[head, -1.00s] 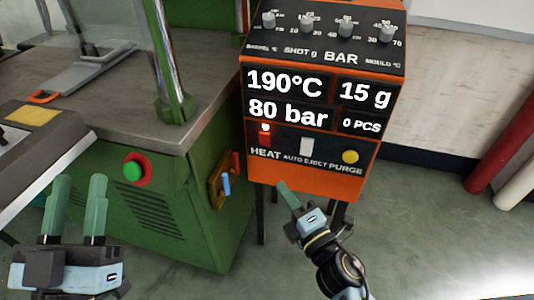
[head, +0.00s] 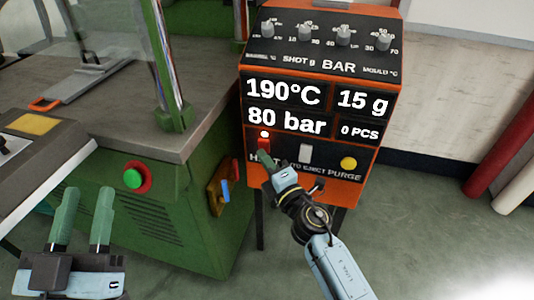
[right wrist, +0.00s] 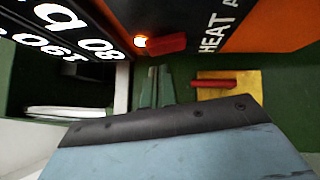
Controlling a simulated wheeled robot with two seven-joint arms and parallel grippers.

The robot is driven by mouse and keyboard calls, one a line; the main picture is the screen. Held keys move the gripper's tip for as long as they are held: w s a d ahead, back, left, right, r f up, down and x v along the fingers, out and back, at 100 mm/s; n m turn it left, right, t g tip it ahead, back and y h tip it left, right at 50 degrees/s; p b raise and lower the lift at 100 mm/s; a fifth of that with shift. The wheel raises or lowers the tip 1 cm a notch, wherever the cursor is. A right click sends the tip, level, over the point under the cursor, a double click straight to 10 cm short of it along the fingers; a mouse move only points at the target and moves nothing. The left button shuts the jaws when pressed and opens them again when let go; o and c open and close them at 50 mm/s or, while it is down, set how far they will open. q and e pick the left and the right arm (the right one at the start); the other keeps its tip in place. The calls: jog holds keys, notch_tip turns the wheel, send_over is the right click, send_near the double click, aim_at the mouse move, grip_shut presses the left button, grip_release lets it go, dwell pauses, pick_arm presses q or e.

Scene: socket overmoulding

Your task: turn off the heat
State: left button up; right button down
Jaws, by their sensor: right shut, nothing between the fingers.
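The orange control box (head: 355,190) shows 190°C, 15 g, 80 bar and 0 PCS. Its red HEAT switch (head: 263,144) sits at the lower left of the panel, with a lit lamp (head: 264,133) above it. The switch also shows in the right wrist view (right wrist: 166,43), with the lamp glowing orange beside it. My right gripper (head: 264,157) is shut and empty, its fingertips just below the switch and covering part of the HEAT label. In the right wrist view its fingers (right wrist: 155,85) lie close to the switch; contact cannot be told. My left gripper (head: 85,215) is open and empty at the lower left.
A white AUTO EJECT switch (head: 305,153) and a yellow PURGE button (head: 348,163) are right of HEAT. Several knobs (head: 343,38) line the box top. The green machine (head: 170,200) stands left, with a green button on a red ring (head: 133,178).

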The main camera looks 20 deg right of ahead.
pick_arm(q)
jog(key=shift+f, duration=0.2)
pick_arm(e)
jog(key=shift+w+d+r, duration=0.1)
jog(key=shift+w+d, duration=0.35)
jog(key=shift+w, duration=0.2)
pick_arm(q)
jog(key=shift+w, duration=0.1)
